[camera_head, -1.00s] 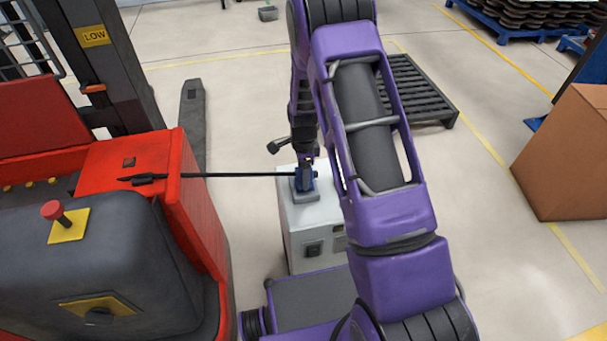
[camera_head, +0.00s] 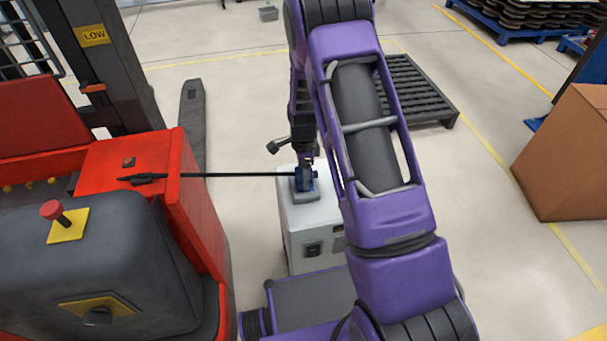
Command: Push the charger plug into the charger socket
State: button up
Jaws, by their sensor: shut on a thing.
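A white charger box (camera_head: 292,235) stands on the floor between the red truck and my arm. A black cable (camera_head: 235,174) runs from the plug to the left. My gripper (camera_head: 305,174) points down and is shut on the plug. The fingers and plug are small and overlap, so I cannot tell how deep the plug sits in the socket.
The cable reaches a black connector (camera_head: 143,179) over the red truck (camera_head: 185,185). A dark fork (camera_head: 191,115) lies behind. A dark pallet (camera_head: 420,90) and a cardboard box (camera_head: 567,150) are at the right.

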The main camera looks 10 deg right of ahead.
jog(key=shift+f+b, duration=0.3)
jog(key=shift+f, duration=0.25)
jog(key=o, duration=1.3)
jog(key=shift+o, duration=0.2)
jog(key=shift+r, duration=0.1)
notch_tip(320, 180, up, 17)
jog(key=p, duration=0.2)
jog(key=shift+p, duration=0.4)
jog(key=shift+r, duration=0.1)
